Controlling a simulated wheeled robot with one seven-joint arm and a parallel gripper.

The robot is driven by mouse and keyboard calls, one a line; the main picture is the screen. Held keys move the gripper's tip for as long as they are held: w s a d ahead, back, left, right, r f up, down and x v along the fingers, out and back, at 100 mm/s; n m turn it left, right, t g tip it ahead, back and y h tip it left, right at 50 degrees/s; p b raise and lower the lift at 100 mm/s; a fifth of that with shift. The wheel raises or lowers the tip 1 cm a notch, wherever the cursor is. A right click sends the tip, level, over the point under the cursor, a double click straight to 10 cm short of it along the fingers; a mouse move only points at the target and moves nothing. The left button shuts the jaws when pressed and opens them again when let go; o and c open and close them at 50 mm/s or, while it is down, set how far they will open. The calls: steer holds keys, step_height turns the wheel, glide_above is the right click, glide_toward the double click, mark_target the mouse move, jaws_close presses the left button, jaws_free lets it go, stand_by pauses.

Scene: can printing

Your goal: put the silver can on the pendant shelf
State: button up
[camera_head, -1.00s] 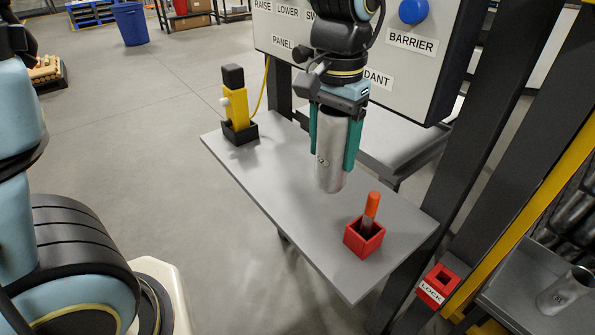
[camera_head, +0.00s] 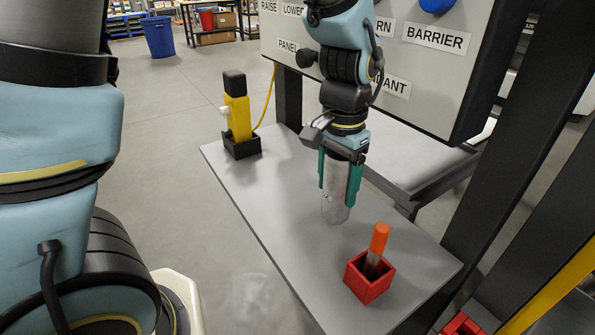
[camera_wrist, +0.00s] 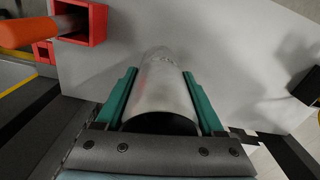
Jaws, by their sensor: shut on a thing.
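The silver can (camera_head: 337,190) is upright between the green fingers of my gripper (camera_head: 340,180). My gripper is shut on it. The can is over the middle of the grey shelf (camera_head: 262,205), between the yellow pendant and the red box. I cannot tell whether its lower end touches the shelf. In the wrist view the can (camera_wrist: 163,88) lies between both green fingers, with the grey shelf (camera_wrist: 235,50) beyond it. The yellow pendant (camera_head: 238,112) stands in a black holder at the shelf's far left end.
A red box (camera_head: 370,280) holding an orange-handled tool (camera_head: 378,243) stands on the shelf, right of the can. The control panel (camera_head: 400,60) rises behind. Dark posts stand at the right. The shelf is bare between the pendant and the can.

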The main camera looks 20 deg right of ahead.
steer(key=shift+w+a+f+p, duration=0.4)
steer(key=shift+w+f+p, duration=0.25)
steer(key=shift+w, duration=1.45)
steer(key=shift+w+a+f+p, duration=0.5)
steer(key=shift+w+p, duration=0.15)
steer(key=shift+w, duration=1.4)
steer(key=shift+w+a+f+p, duration=0.35)
steer(key=shift+w+f+p, duration=0.3)
steer(key=shift+w, duration=1.45)
steer(key=shift+f, duration=0.15)
steer(key=o, duration=1.3)
